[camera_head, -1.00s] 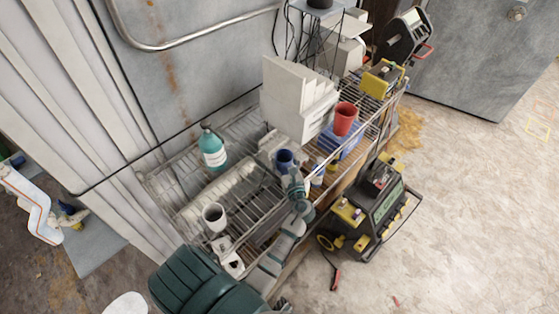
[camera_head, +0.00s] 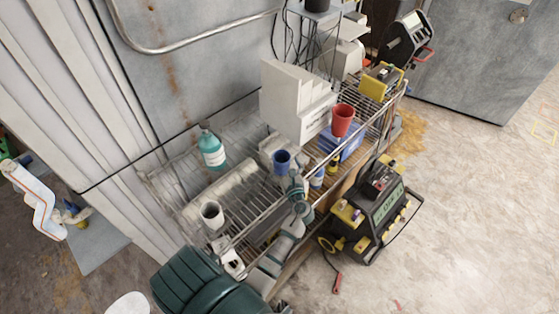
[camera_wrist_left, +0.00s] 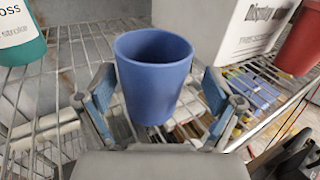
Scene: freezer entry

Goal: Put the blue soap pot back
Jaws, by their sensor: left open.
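The blue soap pot (camera_head: 281,162) is an open-topped, tapered cup. In the left wrist view the pot (camera_wrist_left: 153,80) fills the middle, between the spread fingers of my left gripper (camera_wrist_left: 155,98). The fingers are apart, with a gap visible beside the pot. In the head view my left gripper (camera_head: 294,184) is just in front of the pot. Whether the pot's base rests on the wires is hard to tell. My right gripper is not in view.
The wire shelf (camera_head: 172,193) also holds a teal bottle (camera_head: 211,151), a white cup (camera_head: 212,214), a white box (camera_head: 296,103) and a red cup (camera_head: 342,120). A black-and-yellow machine (camera_head: 374,213) stands on the floor to the right.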

